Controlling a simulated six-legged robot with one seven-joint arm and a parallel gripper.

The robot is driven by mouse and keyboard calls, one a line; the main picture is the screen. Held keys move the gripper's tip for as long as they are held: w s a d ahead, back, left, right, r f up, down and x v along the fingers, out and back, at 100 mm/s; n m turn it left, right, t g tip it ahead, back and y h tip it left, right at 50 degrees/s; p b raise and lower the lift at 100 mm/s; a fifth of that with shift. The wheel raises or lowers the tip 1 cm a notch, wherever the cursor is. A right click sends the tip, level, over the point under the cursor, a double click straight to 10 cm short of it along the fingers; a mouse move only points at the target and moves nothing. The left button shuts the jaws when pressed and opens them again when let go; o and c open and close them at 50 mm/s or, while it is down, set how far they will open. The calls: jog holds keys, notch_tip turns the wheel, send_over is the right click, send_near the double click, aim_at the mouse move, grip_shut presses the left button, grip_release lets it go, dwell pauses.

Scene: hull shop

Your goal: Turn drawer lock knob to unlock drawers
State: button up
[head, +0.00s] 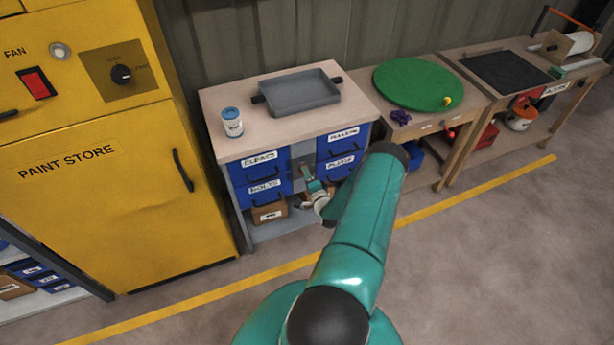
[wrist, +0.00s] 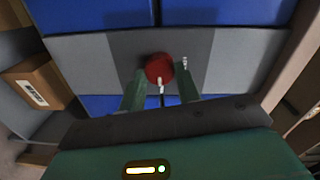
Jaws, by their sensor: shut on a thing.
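The red drawer lock knob (wrist: 159,67) sits on a dark grey plate between blue drawers in the wrist view. A pale pointer mark on it points toward the bottom of that view. The green fingers of my gripper (wrist: 160,77) stand on both sides of the knob and are shut on it. In the head view my gripper (head: 311,184) is at the front of the workbench cabinet, between the left blue drawers (head: 265,178) and the right blue drawers (head: 341,150). The knob is hidden there by my gripper. All the drawers look closed.
A grey tray (head: 300,92) and a blue-white can (head: 232,124) stand on the bench top (head: 270,133). Cardboard boxes (head: 269,212) sit under the drawers. The yellow paint store cabinet (head: 110,190) stands at left. A bench with a green disc (head: 418,83) is at right.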

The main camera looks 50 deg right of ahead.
dwell(0.3)
jog(key=o, duration=1)
jog(key=shift+c, duration=0.2)
jog(key=v, duration=1.3)
jog(key=shift+s+a, duration=0.2)
jog(key=shift+s, duration=0.2)
